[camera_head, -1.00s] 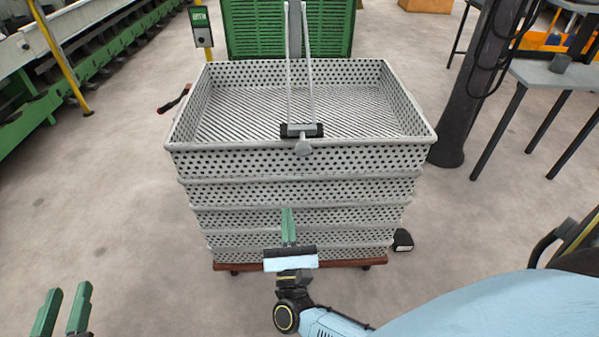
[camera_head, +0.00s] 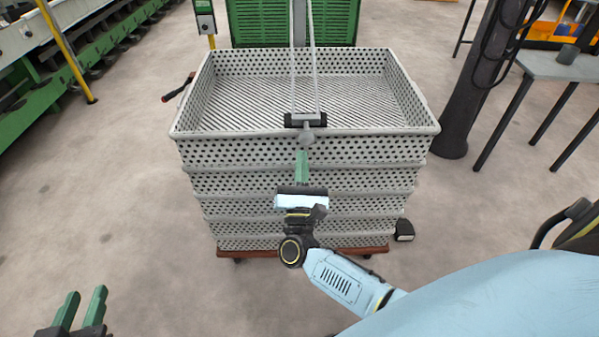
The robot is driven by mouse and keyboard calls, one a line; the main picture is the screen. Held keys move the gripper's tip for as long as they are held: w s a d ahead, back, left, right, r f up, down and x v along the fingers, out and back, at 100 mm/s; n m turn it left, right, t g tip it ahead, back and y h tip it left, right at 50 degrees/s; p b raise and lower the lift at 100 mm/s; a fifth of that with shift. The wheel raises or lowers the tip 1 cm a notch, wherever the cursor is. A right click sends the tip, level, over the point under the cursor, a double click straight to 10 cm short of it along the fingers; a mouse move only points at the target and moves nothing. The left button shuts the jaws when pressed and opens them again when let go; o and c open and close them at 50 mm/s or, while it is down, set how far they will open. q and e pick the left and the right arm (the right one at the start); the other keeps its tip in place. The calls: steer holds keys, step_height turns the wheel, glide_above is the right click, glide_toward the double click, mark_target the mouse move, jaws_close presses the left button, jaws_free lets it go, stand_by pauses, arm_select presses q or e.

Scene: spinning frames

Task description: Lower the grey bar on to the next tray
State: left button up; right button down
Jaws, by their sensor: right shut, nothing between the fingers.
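The grey bar (camera_head: 305,120) has black ends and a round grey knob (camera_head: 306,137) on its near side. It hangs level from two pale straps and appears in front of the near rim of the top tray (camera_head: 410,131). I cannot tell its height above the tray. My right gripper (camera_head: 302,153) has green fingers, pressed together and empty, pointing up at the knob from just below it. Whether the tips touch the knob is unclear. My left gripper (camera_head: 84,292) is low at the left, its green fingers apart and empty, away from the trays.
Several perforated grey trays are stacked on a red-brown wheeled base (camera_head: 350,250). A green crate (camera_head: 258,28) stands behind them. A dark column (camera_head: 470,100) and a grey table (camera_head: 565,76) stand at the right.

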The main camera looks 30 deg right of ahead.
mark_target(303, 145)
arm_select(q)
steer(key=shift+s+a+f+g+y, duration=0.15)
steer(key=shift+f+g, duration=0.1)
steer(key=shift+f, duration=0.15)
steer(key=shift+s+a+f+g+y, duration=0.1)
steer(key=shift+s+f+g+y, duration=0.05)
steer(key=shift+f+g, duration=0.15)
arm_select(e)
steer(key=shift+s+r, duration=0.2)
steer(key=shift+r, duration=0.4)
arm_select(q)
steer(key=shift+f, duration=0.1)
